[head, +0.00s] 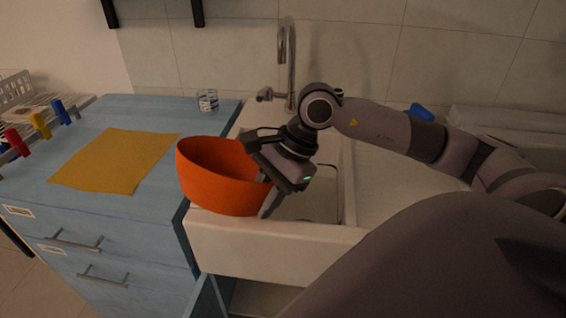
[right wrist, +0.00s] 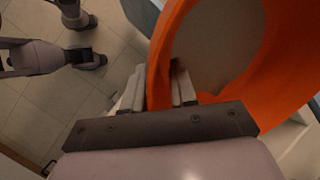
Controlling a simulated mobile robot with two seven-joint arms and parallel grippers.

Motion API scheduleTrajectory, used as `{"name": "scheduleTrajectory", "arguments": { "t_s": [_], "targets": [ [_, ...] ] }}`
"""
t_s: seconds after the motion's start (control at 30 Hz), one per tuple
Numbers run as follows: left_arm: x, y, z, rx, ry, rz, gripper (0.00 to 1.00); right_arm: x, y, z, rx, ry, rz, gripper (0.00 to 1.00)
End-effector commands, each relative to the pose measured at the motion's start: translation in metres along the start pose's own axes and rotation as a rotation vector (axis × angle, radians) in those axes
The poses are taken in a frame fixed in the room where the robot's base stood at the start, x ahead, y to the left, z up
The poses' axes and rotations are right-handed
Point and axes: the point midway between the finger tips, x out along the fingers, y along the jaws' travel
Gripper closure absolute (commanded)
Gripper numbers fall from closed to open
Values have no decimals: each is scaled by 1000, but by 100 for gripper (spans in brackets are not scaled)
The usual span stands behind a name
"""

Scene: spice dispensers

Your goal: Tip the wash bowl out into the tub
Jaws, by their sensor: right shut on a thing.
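The wash bowl (head: 215,180) is a wide orange bowl, held over the left front part of the white sink tub (head: 275,245), close to the blue counter. It looks roughly upright, perhaps slightly tilted. My right gripper (head: 266,192) is shut on the bowl's right-hand wall. In the right wrist view the fingers (right wrist: 170,92) pinch the orange wall (right wrist: 157,75), and a grey-brown surface (right wrist: 215,45) shows inside; I cannot tell whether it is liquid or the bottom. The gripper and arm hide part of the tub's inside.
A tap (head: 290,60) stands behind the tub. On the blue counter (head: 225,118) are a glass (head: 208,100), a yellow cloth (head: 115,160) and several coloured dispensers (head: 40,125) at the far left. A blue object (head: 420,112) lies at the back right.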

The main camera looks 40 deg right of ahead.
Motion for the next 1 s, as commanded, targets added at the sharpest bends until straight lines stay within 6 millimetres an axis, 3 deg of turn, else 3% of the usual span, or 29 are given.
{"name": "scheduleTrajectory", "arguments": {
  "t_s": [0.7,1.0],
  "targets": [
    [0,0,0,0,0,0,68,29,8,29,-85,394,-33,100],
    [-1,0,-1,0,-1,0,68,28,9,33,-94,453,-38,100]
  ]
}}
